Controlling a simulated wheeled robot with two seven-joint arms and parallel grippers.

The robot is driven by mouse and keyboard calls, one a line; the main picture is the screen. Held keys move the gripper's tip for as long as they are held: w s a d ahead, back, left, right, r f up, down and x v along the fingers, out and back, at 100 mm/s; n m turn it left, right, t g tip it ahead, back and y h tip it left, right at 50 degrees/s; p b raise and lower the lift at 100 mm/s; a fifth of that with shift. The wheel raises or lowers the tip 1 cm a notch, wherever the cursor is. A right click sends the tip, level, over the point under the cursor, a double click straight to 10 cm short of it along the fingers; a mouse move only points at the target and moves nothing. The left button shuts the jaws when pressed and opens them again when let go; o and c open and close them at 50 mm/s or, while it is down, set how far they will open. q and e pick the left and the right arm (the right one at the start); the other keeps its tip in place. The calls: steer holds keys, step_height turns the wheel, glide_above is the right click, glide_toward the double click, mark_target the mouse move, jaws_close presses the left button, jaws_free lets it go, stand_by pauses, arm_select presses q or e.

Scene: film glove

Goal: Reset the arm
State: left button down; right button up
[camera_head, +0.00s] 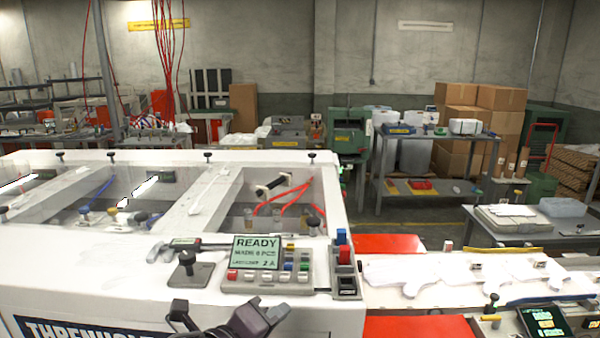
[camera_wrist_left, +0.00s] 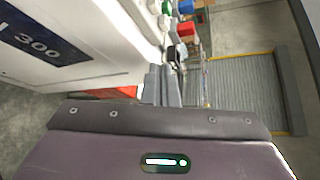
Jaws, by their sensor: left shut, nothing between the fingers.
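My left gripper (camera_head: 182,314) shows at the bottom of the head view, in front of the white machine (camera_head: 120,262). It is shut and empty. In the left wrist view its two grey fingers (camera_wrist_left: 161,86) lie side by side with nothing between them. The machine's control panel (camera_head: 268,265) has a green screen reading READY and several coloured buttons. The gripper is below this panel in the picture, apart from it. My right gripper is in neither view.
Right of the machine, a table (camera_head: 420,294) holds white glove-shaped sheets (camera_head: 480,270). A small dark display (camera_head: 543,322) stands at the lower right. Shelving (camera_head: 437,140) and stacked cardboard boxes (camera_head: 500,98) stand at the back. Red and blue buttons (camera_wrist_left: 187,28) show near the fingers in the wrist view.

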arm_select(q)
steer(key=s+a+f+n+g+y, duration=0.4)
steer(key=s+a+f+n, duration=0.45)
steer(key=f+n, duration=0.45)
steer(key=s+a+f+n+g+y, duration=0.45)
steer(key=s+a+f+n, duration=0.4)
steer(key=n, duration=0.65)
step_height(320, 180, down, 33)
steer(key=s+d+m+g+b, duration=0.1)
steer(key=s+g+b, duration=0.1)
steer(key=s, duration=0.1)
steer(key=s+a+f+b, duration=0.1)
steer(key=s+a+f, duration=0.2)
steer(key=s+f, duration=1.5)
steer(key=shift+s+f+g+b, duration=0.3)
steer(key=shift+s+f+g, duration=0.1)
steer(key=shift+f, duration=0.3)
